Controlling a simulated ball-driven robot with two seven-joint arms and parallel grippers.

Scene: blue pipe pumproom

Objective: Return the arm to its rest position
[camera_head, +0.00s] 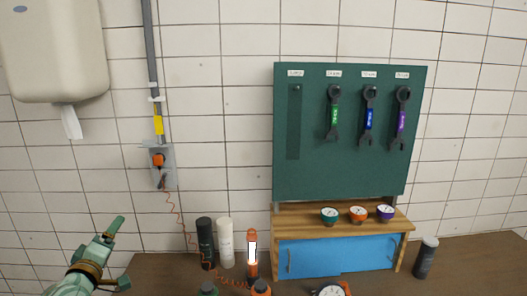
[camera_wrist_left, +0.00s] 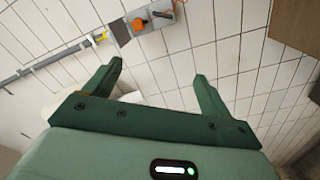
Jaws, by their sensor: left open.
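My left gripper (camera_head: 119,254) is at the lower left in the head view, raised in front of the tiled wall. In the left wrist view the left gripper (camera_wrist_left: 158,75) has its two green fingers spread wide, with only wall behind them and nothing held. It is apart from the bench things and the tool board. My right gripper is in neither view.
A brown bench (camera_head: 470,262) runs along the bottom. It bears black and white canisters (camera_head: 225,240), a lit orange lamp (camera_head: 252,256) and a blue-fronted cabinet (camera_head: 335,255) with several gauges. A green board (camera_head: 345,170) holds several wrenches. A dispenser (camera_head: 52,50) hangs upper left.

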